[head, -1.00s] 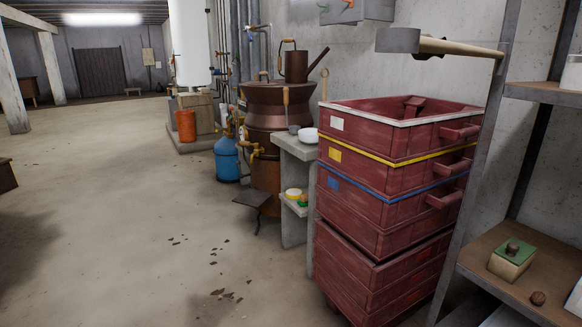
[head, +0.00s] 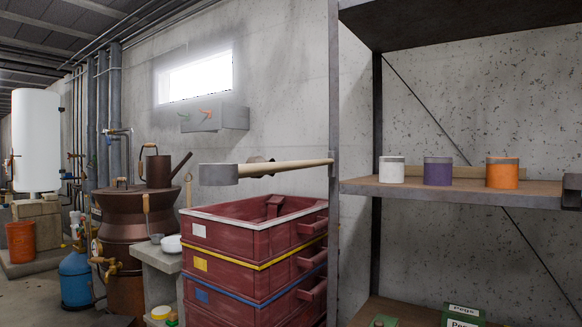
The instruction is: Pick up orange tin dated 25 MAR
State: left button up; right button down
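An orange tin (head: 502,174) stands upright on the middle shelf (head: 440,190) of the rack at the right of the head view. A purple tin (head: 438,172) and a white tin (head: 391,170) stand to its left on the same shelf, with gaps between them. No date can be read on the orange tin. Neither of my grippers is in view.
Red crates (head: 245,250) are stacked left of the rack. A mallet (head: 262,170) sticks out leftward from the rack's post above them. A green Pegs box (head: 463,314) is on the lower shelf. A dark piece at the shelf's right end is cut off.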

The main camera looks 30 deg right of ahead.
aim_at(501, 173)
jog(key=z, duration=2)
jog(key=i+l+u, duration=0.1)
jog(key=u, duration=0.35)
jog(key=i+l+u, duration=0.25)
jog(key=u, duration=0.25)
